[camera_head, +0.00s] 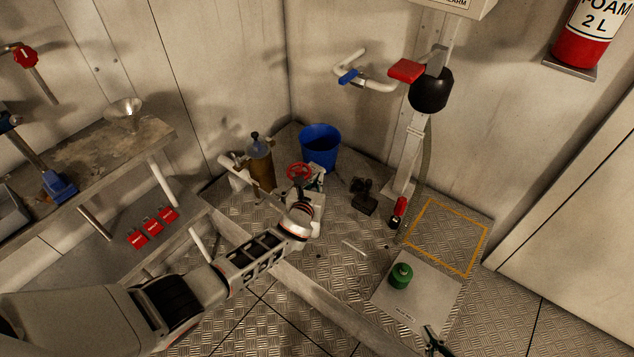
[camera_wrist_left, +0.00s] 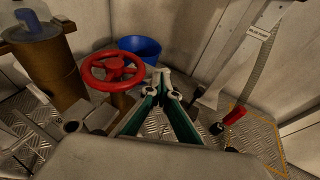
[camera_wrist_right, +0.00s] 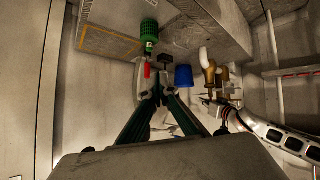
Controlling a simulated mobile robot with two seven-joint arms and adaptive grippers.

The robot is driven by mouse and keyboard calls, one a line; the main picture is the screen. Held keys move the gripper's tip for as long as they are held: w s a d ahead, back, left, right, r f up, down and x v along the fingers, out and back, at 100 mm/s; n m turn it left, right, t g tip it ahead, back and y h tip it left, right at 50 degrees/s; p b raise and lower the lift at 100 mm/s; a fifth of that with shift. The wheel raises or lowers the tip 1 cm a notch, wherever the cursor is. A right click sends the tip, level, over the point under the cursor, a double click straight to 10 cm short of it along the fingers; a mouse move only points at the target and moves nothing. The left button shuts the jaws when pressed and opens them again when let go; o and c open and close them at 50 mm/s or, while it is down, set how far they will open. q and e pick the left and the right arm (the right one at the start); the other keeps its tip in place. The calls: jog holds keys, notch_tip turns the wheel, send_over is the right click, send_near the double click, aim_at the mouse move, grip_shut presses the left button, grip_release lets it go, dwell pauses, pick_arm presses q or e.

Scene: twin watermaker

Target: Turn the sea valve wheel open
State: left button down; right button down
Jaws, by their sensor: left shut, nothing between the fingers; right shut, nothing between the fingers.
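The red sea valve wheel (camera_head: 298,171) stands on the floor fitting in the corner, in front of the blue bucket. It also shows in the left wrist view (camera_wrist_left: 114,67), left of the fingers, on a brownish stem. My left gripper (camera_head: 318,177) is just right of the wheel. In the left wrist view its green fingers (camera_wrist_left: 164,82) are shut and empty, with a gap between them and the rim. My right gripper (camera_head: 430,337) is at the bottom edge, far from the wheel. In the right wrist view its fingers (camera_wrist_right: 158,88) are shut and empty.
A brown cylinder (camera_head: 260,166) stands left of the wheel, and the blue bucket (camera_head: 320,148) behind it. A black object (camera_head: 364,195) and a post (camera_head: 409,160) stand to the right. A green object (camera_head: 401,275) sits on a pale plate (camera_head: 432,291). A workbench (camera_head: 90,165) is at left.

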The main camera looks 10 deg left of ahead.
pick_arm(q)
jog(key=shift+w+b, duration=0.35)
jog(key=shift+w, duration=0.7)
dwell(0.4)
